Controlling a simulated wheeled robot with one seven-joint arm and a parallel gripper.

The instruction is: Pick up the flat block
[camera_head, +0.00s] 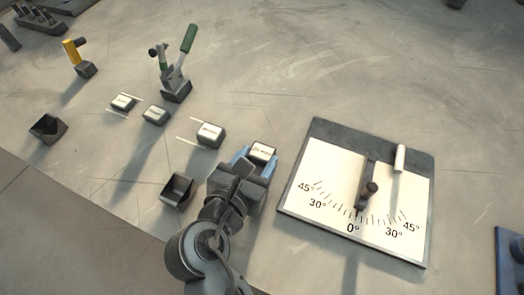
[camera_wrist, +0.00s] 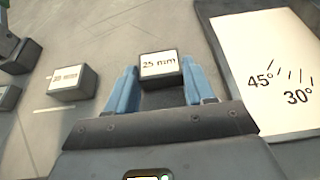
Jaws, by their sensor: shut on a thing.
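The flat block, labelled "25 mm", shows in the wrist view (camera_wrist: 160,66) between the blue fingers of my gripper (camera_wrist: 158,84). In the head view the block (camera_head: 262,151) sits at the tips of my gripper (camera_head: 254,158), left of the angle board. My gripper is shut on this block, with a finger on each side. Its labelled top face is visible; its lower part is partly hidden. I cannot tell whether the block touches the table.
An angle board (camera_head: 318,200) with a dial and lever stands close on the right. Other labelled blocks (camera_head: 209,135) lie to the left. Open dark boxes (camera_head: 177,190) and a green-handled clamp (camera_head: 176,75) are also left. The table behind the block is clear.

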